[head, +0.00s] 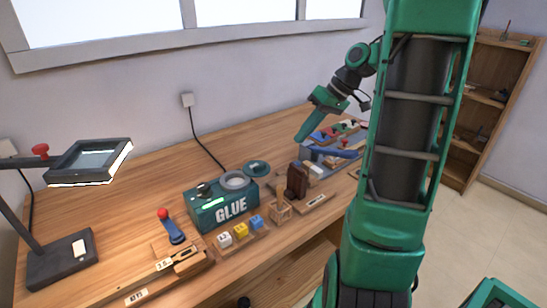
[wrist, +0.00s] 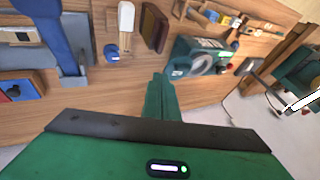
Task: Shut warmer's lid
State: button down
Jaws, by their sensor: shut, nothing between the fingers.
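The glue warmer (head: 222,213) is a dark teal box marked GLUE, standing on the workbench left of centre in the head view. A pale round ring (head: 235,180) is on its top. Its teal disc lid (head: 257,168) shows beside and behind the ring, swung away from it, so the lid is open. The warmer also shows in the wrist view (wrist: 207,46), upper right of centre. My gripper (head: 301,137) is above the bench, to the right of the warmer and apart from it. Its green fingers (wrist: 160,77) are together and empty.
Wooden blocks (head: 297,180) and a blue-handled tool (head: 335,152) stand right of the warmer. Coloured cubes (head: 241,230) lie in front. The bench behind the warmer is mostly clear.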

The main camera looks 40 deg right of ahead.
aim_at(256, 166)
jog(key=w+a+f+y, duration=0.1)
jog(key=w+a+f, duration=0.3)
jog(key=a+f, duration=0.3)
jog(key=shift+w+f+n, duration=0.15)
jog(key=shift+f+n, duration=0.2)
jog(key=shift+n, duration=0.05)
dwell(0.3)
jog(key=shift+a, duration=0.1)
